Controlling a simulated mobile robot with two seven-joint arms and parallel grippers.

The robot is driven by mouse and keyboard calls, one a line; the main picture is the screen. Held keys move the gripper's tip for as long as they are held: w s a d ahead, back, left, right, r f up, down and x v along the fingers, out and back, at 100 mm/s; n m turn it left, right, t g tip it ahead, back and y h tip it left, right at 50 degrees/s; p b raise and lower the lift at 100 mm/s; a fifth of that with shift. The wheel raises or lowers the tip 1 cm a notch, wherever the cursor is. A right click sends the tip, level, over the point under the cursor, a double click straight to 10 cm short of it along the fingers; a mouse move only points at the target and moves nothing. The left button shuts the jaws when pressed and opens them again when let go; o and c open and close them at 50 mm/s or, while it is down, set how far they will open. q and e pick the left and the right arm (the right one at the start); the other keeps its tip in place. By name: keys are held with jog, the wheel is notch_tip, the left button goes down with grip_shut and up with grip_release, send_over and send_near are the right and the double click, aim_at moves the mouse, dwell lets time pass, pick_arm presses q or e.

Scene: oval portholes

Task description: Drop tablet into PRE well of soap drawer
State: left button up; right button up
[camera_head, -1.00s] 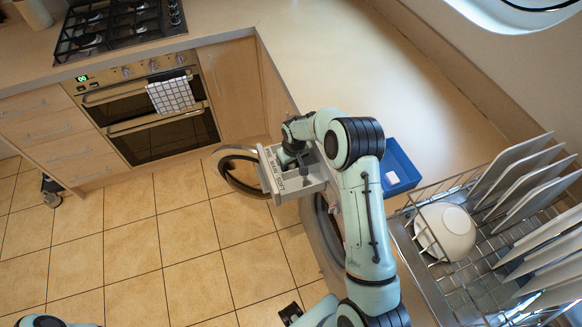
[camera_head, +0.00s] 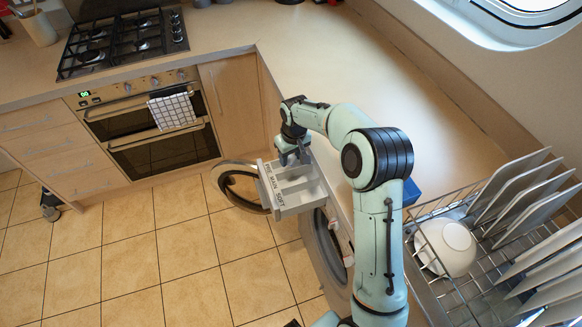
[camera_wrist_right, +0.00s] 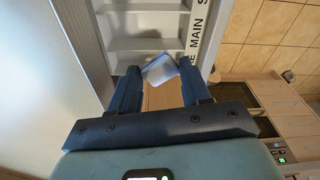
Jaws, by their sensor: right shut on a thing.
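The soap drawer (camera_head: 292,208) is pulled out, with PRE, MAIN and SOFT lettered along its edge; its wells also show in the wrist view (camera_wrist_right: 143,44). My right gripper (camera_head: 293,160) is over the PRE end of the drawer. In the wrist view, its two fingers (camera_wrist_right: 160,76) are shut on a small pale tablet (camera_wrist_right: 160,68), held tilted between the tips near the drawer's PRE end. I cannot tell how high the tablet is above the drawer. The PRE well is partly hidden by the gripper. My left gripper is not in view.
The round washer door (camera_head: 240,187) stands open beside the drawer. A blue tray (camera_head: 412,190) is mostly hidden behind my right arm. A dish rack (camera_head: 450,285) with plates and a bowl (camera_head: 445,247) is at right. The counter (camera_head: 330,60) behind is largely clear.

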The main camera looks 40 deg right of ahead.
notch_tip(320, 180, up, 7)
dwell(0.3)
jog(key=shift+f, duration=0.15)
